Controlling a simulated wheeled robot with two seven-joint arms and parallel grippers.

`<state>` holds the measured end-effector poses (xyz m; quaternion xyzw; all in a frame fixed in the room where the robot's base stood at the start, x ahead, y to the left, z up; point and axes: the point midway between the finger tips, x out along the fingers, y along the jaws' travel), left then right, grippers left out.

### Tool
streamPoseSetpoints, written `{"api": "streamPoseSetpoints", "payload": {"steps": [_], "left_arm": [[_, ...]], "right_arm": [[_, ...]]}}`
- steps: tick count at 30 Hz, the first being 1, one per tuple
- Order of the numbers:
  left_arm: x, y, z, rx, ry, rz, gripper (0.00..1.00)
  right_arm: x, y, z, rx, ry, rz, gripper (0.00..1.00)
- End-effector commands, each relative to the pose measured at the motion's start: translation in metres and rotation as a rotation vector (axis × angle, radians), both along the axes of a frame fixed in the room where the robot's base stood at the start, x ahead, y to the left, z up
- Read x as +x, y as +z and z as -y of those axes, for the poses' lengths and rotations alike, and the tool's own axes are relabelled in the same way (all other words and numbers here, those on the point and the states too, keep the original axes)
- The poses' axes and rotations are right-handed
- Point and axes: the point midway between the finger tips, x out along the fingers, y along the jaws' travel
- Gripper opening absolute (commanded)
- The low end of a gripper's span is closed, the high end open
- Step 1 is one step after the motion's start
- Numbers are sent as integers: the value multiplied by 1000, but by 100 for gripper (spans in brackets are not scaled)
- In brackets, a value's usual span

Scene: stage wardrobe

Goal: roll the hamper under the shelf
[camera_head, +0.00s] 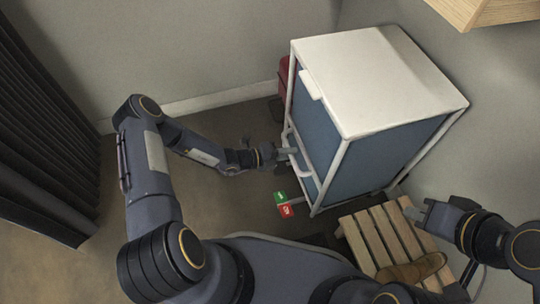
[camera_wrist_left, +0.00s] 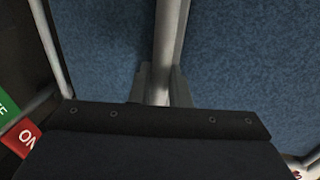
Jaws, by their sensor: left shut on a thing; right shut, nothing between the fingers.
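The hamper (camera_head: 345,140) has a white frame, blue fabric sides and a white lid (camera_head: 380,78), and stands right of centre against the back wall. My left gripper (camera_head: 284,152) is shut on the white handle (camera_head: 298,152) on the hamper's left side. In the left wrist view, the pale handle bar (camera_wrist_left: 170,40) runs between the fingers (camera_wrist_left: 160,88), with blue fabric (camera_wrist_left: 105,45) behind. The wooden shelf (camera_head: 490,10) shows only in part at the top right. My right gripper (camera_head: 412,212) is shut and empty above a slatted wooden stand.
The slatted wooden stand (camera_head: 375,232) sits in front of the hamper, with a brown object (camera_head: 412,270) on it. A green and red pedal-like tag (camera_head: 284,204) is at the hamper's lower front. A red object (camera_head: 284,75) is behind it.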

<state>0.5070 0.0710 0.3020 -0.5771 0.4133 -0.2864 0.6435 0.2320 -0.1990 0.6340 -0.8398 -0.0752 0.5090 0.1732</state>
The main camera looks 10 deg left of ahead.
Motion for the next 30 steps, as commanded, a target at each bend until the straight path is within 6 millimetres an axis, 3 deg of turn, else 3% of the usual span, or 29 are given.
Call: {"api": "streamPoseSetpoints", "payload": {"steps": [1,3,19,20,23,30], "left_arm": [[15,2,-5,4,31,13,0],[18,3,-1,4,32,12,0],[23,4,8,2,30,15,0],[23,4,8,2,31,15,20],[21,4,8,2,28,14,33],[19,2,9,3,23,9,35]], "right_arm": [[0,0,0,0,0,0,0],[0,-1,0,0,0,0,0],[0,-1,0,0,0,0,0],[0,-1,0,0,0,0,0],[0,-1,0,0,0,0,0],[0,-1,0,0,0,0,0]]}}
